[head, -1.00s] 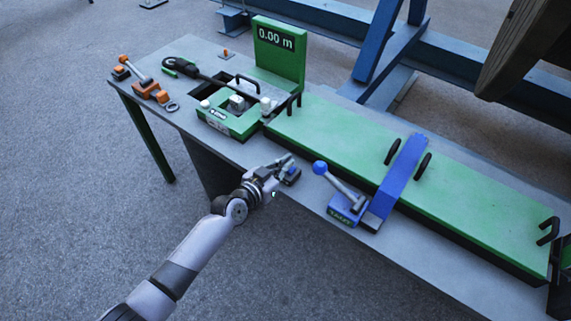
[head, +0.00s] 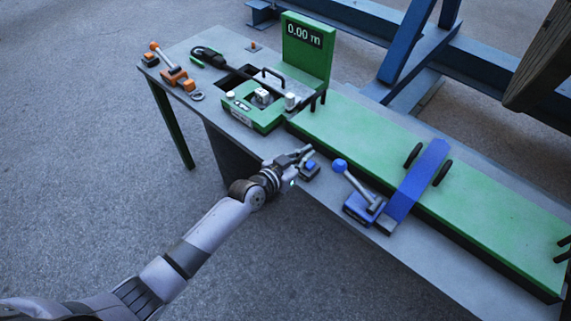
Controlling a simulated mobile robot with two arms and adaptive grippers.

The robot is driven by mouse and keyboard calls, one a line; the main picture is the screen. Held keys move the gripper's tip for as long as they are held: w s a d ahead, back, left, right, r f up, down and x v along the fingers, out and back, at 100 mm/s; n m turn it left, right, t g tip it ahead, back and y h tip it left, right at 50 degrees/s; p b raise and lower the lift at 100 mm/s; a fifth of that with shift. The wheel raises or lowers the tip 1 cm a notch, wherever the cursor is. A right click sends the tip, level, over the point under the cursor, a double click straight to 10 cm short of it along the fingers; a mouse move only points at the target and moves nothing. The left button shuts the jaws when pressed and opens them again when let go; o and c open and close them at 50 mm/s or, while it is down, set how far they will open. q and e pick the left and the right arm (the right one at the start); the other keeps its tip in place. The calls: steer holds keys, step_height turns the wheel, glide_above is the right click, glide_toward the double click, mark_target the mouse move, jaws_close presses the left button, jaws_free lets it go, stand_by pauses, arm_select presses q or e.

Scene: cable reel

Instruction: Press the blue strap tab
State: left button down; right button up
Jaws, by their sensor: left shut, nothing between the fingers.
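A small dark block with a blue top, which looks like the blue tab (head: 310,167), sits at the near edge of the bench. My left gripper (head: 304,153) is shut and empty, with its fingertips right beside and partly over this block; I cannot tell whether they touch it. To its right, a blue clamp base (head: 358,208) carries a grey lever with a blue ball knob (head: 339,165). A wide blue strap (head: 421,180) runs from the clamp across the green bed. My right gripper is not in view.
The grey bench (head: 200,50) carries a green measuring unit (head: 254,113) with a 0.00 m display (head: 303,36), and an orange clamp tool (head: 174,77) at the far left. The long green bed (head: 345,135) fills the right side. Blue frame beams stand behind; open floor lies in front.

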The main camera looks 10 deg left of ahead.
arm_select(q)
steer(key=b+v, duration=0.1)
steer(key=v, duration=0.9)
steer(key=shift+r, duration=0.15)
steer(key=shift+d, duration=0.1)
stand_by(0.9)
